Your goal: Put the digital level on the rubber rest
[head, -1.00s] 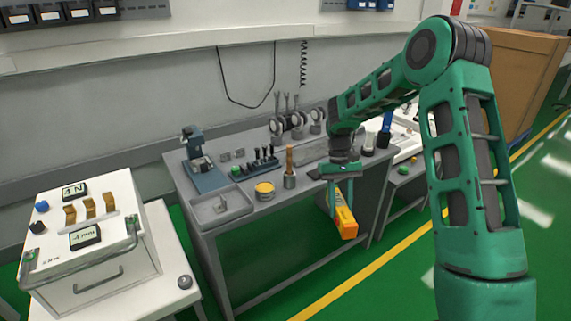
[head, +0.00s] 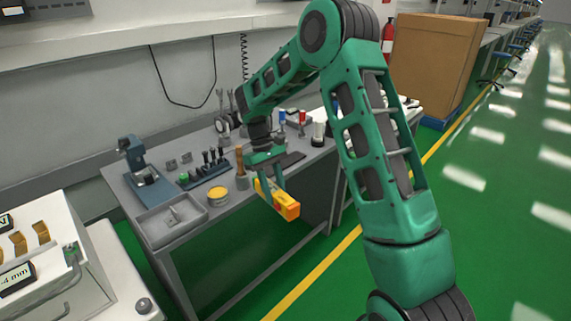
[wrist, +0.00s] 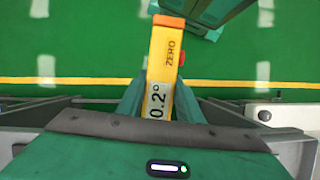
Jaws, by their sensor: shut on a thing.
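The digital level (head: 280,202) is a yellow-orange bar. In the head view it slants down to the right at the bench's front edge, in my gripper (head: 267,184). My gripper is shut on it. A dark flat pad (head: 291,160) on the bench, just behind and right of my gripper, looks like the rubber rest. My gripper partly hides its left side.
The grey bench (head: 200,232) holds a shallow tray (head: 170,218), a yellow tin (head: 218,196), a wooden-handled tool (head: 240,165) and a rack of black pieces (head: 205,170). Bottles stand behind the pad, including a white one (head: 318,132). Open green floor lies right.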

